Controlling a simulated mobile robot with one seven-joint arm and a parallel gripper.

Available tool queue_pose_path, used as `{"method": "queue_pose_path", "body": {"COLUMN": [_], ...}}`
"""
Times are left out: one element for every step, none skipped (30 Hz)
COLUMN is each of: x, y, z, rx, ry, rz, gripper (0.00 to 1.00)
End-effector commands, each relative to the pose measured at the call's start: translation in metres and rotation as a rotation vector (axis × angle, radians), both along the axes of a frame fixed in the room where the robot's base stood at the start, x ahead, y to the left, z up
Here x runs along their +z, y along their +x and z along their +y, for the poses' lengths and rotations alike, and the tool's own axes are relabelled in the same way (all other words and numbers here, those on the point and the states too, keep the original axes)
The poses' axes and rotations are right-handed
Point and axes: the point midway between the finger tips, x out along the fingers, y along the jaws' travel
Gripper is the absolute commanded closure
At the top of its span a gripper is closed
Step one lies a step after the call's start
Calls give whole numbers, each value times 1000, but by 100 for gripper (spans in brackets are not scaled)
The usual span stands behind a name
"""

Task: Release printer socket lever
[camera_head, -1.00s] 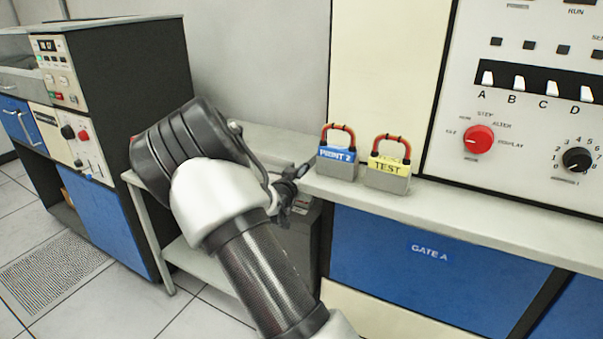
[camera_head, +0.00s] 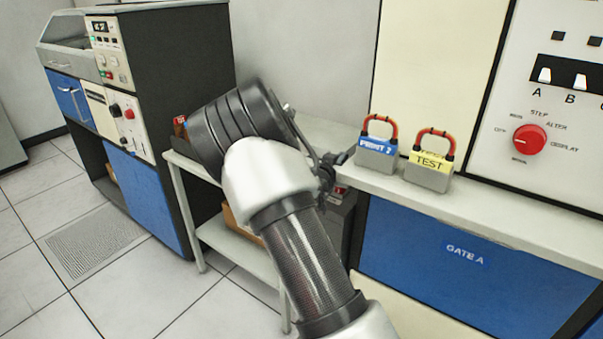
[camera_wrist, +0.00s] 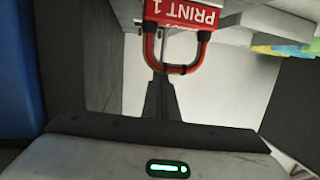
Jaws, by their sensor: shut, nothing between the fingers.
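My gripper (camera_head: 343,158) shows in the head view at the end of my bent arm, low beside the ledge and left of the PRINT 2 block. In the wrist view its narrow dark fingers (camera_wrist: 160,97) are together and empty. Their tips overlap the red handle loop of a block labelled PRINT 1 (camera_wrist: 185,14), seen upside down at the top. I cannot tell whether they touch the handle. I cannot make out a printer socket or its lever; my arm hides part of the low table.
A blue PRINT 2 block (camera_head: 375,153) and a yellow TEST block (camera_head: 429,162), both with red handles, stand on the ledge (camera_head: 490,208). A control panel (camera_head: 545,110) is at right. A dark cabinet (camera_head: 180,70) stands at left. The tiled floor (camera_head: 120,290) is open at lower left.

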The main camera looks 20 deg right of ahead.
Motion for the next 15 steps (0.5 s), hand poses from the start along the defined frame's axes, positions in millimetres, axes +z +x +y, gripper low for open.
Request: {"method": "queue_pose_path", "body": {"x": [-3,-5,0,0,2,3,4,6,7,8,9,11,12,13,15], "y": [-5,-8,-14,-19,-24,-30,-34,-39,-45,-49,-54,-60,-64,-68,-75], "z": [8,12,17,21,25,30,34,37,43,47,50,56,59,63,68], "rx": [3,3,3,2,3,3,2,3,3,3,2,3,3,3,3], "ry": [0,-1,2,3,2,4,3,2,3,3,2,2,2,1,2], "rz": [5,6,3,4,3,3,3,3,4,3,3,3,3,3,3], "gripper": [100,100,100,100,100,100,100,100,100,100,100,100,100,100,100]}}
